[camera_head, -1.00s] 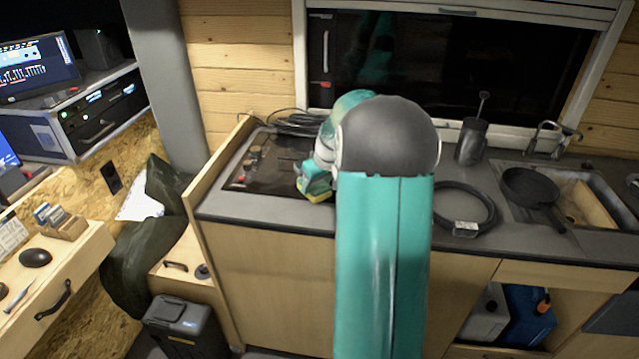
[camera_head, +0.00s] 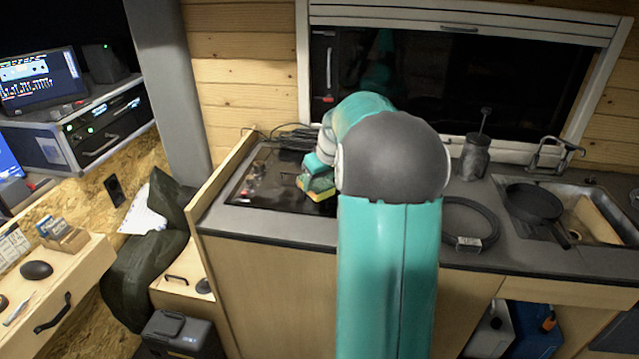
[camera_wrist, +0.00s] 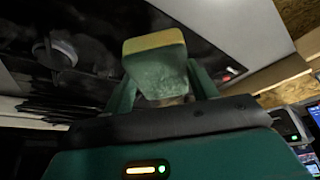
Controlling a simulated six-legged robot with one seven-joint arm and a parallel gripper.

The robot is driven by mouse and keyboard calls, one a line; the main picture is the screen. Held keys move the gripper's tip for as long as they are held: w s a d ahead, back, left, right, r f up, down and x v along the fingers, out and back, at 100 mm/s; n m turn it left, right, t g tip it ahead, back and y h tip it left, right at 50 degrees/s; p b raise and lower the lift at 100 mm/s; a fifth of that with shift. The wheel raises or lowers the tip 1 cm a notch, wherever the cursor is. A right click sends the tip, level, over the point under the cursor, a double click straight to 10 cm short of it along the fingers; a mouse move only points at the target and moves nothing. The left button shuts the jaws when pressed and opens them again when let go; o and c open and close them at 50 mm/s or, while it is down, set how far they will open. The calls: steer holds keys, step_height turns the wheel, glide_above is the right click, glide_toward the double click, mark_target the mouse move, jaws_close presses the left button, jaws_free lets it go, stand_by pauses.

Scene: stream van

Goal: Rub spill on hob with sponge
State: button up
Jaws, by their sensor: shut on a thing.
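The hob (camera_head: 272,190) is a dark glass panel in the left part of the counter. My gripper (camera_head: 314,174) is over its right part, partly hidden by my arm. It is shut on a sponge (camera_head: 320,188) with green and yellow layers. In the wrist view the sponge (camera_wrist: 153,65) sits between the two green fingers of my gripper (camera_wrist: 162,88), with the dark hob (camera_wrist: 95,50) behind it. I cannot tell whether the sponge touches the glass. Small brownish and pale marks show at the hob's left; I cannot clearly make out the spill.
A coiled black cable (camera_head: 290,138) lies behind the hob. A wooden side panel (camera_head: 222,180) borders the hob's left.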

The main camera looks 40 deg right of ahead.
steer(key=shift+r, duration=1.5)
